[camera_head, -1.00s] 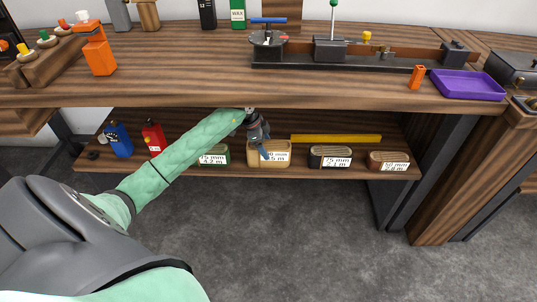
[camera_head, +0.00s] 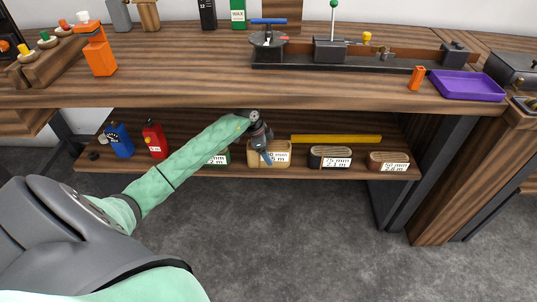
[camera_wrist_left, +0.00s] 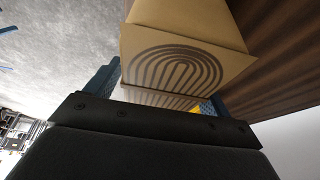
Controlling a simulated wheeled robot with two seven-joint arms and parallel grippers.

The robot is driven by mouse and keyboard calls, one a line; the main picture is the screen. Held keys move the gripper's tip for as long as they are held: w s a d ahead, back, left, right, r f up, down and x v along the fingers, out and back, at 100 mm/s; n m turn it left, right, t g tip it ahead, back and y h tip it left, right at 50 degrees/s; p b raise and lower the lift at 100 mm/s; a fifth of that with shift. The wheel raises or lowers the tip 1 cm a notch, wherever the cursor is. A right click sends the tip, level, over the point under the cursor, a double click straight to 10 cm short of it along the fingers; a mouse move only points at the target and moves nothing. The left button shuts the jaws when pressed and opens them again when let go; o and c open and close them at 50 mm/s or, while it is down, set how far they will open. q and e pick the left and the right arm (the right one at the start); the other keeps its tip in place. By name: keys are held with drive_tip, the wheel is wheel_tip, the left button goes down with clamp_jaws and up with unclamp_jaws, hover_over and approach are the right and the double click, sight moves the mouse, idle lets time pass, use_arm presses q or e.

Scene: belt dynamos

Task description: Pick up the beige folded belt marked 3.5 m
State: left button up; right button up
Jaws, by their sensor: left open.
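The beige folded belt (camera_head: 283,154) stands on the lower shelf, its white label partly hidden by my left gripper; the end of the marking, "5 m", shows. My left gripper (camera_head: 266,157) reaches down in front of it. In the left wrist view the beige belt (camera_wrist_left: 185,35) shows a side with dark nested loops. The blue fingers of the left gripper (camera_wrist_left: 160,86) are apart, one toward each side of the belt. I cannot tell whether they touch it. My right gripper is not in view.
A green belt (camera_head: 225,154) partly behind my arm, a dark belt (camera_head: 330,151) and a reddish-brown belt (camera_head: 389,156) stand on the same shelf. A yellow bar (camera_head: 336,139) lies behind them. Blue (camera_head: 118,140) and red (camera_head: 154,139) bottles stand left. The bench top (camera_head: 200,70) overhangs the shelf.

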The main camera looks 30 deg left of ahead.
use_arm(q)
drive_tip(key=shift+f, duration=0.15)
idle(0.3)
drive_tip(key=c, duration=1.7)
clamp_jaws()
